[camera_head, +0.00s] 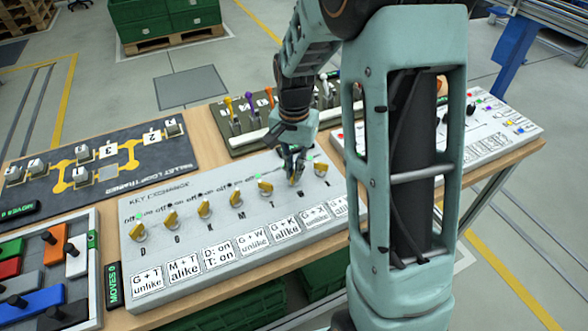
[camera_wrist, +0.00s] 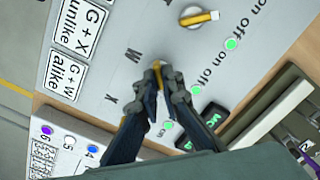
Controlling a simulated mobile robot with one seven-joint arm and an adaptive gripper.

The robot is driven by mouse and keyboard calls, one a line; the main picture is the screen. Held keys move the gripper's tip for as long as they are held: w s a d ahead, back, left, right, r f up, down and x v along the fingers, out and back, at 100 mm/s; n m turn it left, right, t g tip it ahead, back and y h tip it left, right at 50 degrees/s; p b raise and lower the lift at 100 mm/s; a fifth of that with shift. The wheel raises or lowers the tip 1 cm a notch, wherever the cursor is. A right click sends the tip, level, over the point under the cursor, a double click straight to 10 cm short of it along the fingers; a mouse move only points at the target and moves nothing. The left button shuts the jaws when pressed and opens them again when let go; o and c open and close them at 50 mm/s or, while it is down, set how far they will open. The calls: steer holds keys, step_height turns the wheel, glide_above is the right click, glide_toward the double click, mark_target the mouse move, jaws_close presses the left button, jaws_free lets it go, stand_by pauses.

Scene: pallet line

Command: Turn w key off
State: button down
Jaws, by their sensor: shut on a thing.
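The grey key panel (camera_head: 190,260) labelled KEY EXCHANGE carries a row of yellow keys over letters, with green lamps behind them. My gripper (camera_head: 296,164) is low over the right part of the row, fingers pointing down. In the wrist view my gripper (camera_wrist: 158,78) is shut on the W key (camera_wrist: 157,65), beside the letter W. Only the key's yellow tip shows between the fingertips, so its angle is hard to tell. The T key (camera_wrist: 198,17) is free and points right in the wrist view. The X key is hidden behind my fingers there.
Rule cards (camera_head: 218,255) line the panel's front edge. A lever board (camera_head: 237,135) stands behind it, a dark track board (camera_head: 85,170) to the left, and a white button panel (camera_head: 490,130) to the right. A tray of coloured blocks (camera_head: 45,262) is at front left.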

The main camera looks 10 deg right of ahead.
steer(key=shift+n, duration=0.3)
steer(key=n, duration=0.9)
steer(key=shift+r+n, duration=0.1)
steer(key=shift+n, duration=0.3)
steer(key=n, duration=0.3)
steer(key=shift+n+p, duration=0.75)
steer(key=shift+n, duration=1.55)
steer(key=c, duration=2.1)
jaws_free()
